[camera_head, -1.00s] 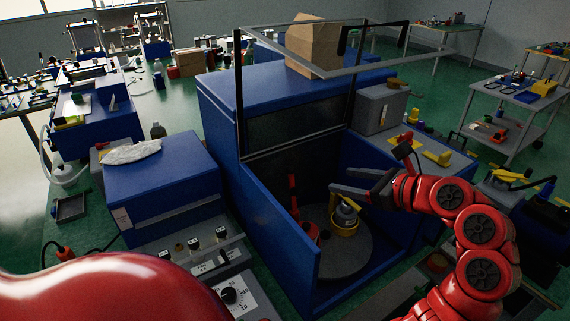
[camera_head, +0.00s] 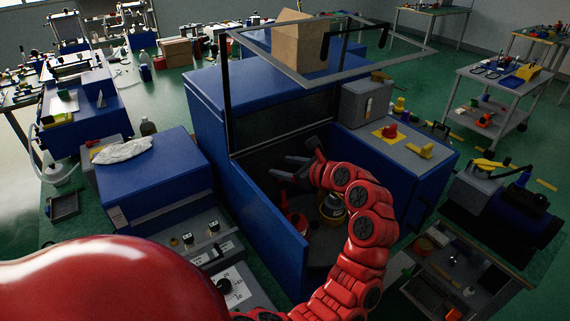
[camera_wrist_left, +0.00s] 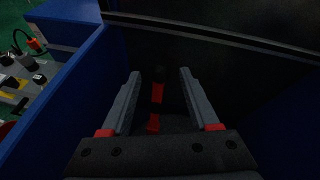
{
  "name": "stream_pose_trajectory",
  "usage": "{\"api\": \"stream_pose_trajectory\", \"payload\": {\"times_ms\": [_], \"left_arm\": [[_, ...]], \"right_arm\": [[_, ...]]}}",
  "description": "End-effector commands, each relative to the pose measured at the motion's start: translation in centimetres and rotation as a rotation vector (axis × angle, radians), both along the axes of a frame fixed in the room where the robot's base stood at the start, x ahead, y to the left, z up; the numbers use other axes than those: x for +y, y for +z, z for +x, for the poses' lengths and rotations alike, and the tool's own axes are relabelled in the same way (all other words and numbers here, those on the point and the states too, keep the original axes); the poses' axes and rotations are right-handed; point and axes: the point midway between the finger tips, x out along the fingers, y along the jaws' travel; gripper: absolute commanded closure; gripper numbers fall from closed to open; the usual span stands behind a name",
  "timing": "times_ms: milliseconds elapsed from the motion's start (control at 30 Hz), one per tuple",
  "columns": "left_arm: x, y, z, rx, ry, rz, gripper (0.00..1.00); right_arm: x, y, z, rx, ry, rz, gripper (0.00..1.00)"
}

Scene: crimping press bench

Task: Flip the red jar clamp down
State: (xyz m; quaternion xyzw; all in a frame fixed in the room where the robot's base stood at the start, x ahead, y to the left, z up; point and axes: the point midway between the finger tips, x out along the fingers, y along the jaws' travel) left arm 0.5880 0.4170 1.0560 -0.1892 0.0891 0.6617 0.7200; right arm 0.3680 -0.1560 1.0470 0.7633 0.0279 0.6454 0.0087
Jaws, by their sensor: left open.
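The red jar clamp (camera_head: 297,219) is inside the blue press enclosure, beside a jar with a yellow base (camera_head: 332,207). In the left wrist view the red lever (camera_wrist_left: 157,94) stands between the two open fingers of the left gripper (camera_wrist_left: 158,75), nearer the left finger, with clear gaps on both sides. I cannot tell how far it is below the fingertips. My right gripper is not in view.
The blue enclosure wall (camera_head: 262,228) rises close on the left of my left gripper. The side counter (camera_head: 412,143) holds a red-knobbed part and a yellow part.

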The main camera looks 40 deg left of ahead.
Motion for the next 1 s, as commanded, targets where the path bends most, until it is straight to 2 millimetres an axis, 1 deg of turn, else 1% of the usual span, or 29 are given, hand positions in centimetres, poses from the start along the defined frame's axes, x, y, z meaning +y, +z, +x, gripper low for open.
{"api": "stream_pose_trajectory", "payload": {"times_ms": [267,300,467,600,1000], "left_arm": [[0.11,-0.10,0.04,0.000,-0.001,0.000,0.39],[0.11,-0.09,0.04,0.000,-0.001,0.000,0.46],[0.10,-0.08,0.05,0.000,-0.001,0.000,0.75],[0.09,-0.08,0.05,0.000,-0.001,0.000,1.00],[0.08,-0.06,0.05,-0.001,-0.002,0.000,1.00]], "right_arm": [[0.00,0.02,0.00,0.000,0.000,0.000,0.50],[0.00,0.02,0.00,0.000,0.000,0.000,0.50],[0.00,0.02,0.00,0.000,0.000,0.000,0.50],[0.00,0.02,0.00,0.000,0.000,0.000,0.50],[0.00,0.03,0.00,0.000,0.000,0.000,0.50]]}}
